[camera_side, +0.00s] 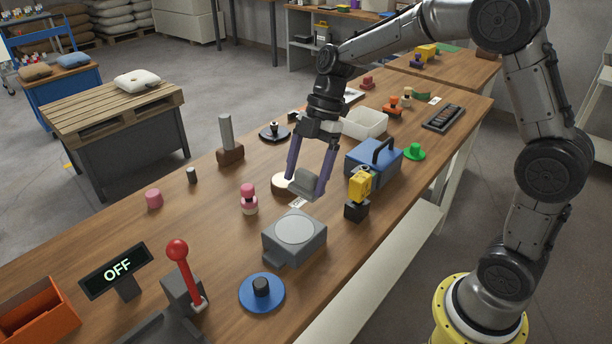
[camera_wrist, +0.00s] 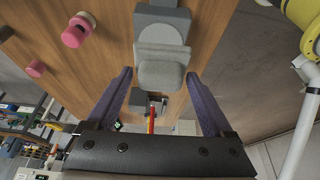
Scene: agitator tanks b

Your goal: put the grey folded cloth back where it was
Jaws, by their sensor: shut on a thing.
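The grey folded cloth (camera_side: 303,184) is between the fingertips of my gripper (camera_side: 306,189), held above the wooden bench. In the wrist view the cloth (camera_wrist: 160,73) shows between the purple fingers of my gripper (camera_wrist: 159,76). Below the cloth in the side view a small white label (camera_side: 298,203) lies on the bench, partly hidden.
A grey box with a round plate (camera_side: 294,232) stands in front of my gripper. A pink-and-white figure (camera_side: 249,200) stands left, a yellow-topped black block (camera_side: 357,210) right. A blue toolbox (camera_side: 372,164) and white bin (camera_side: 364,124) stand behind.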

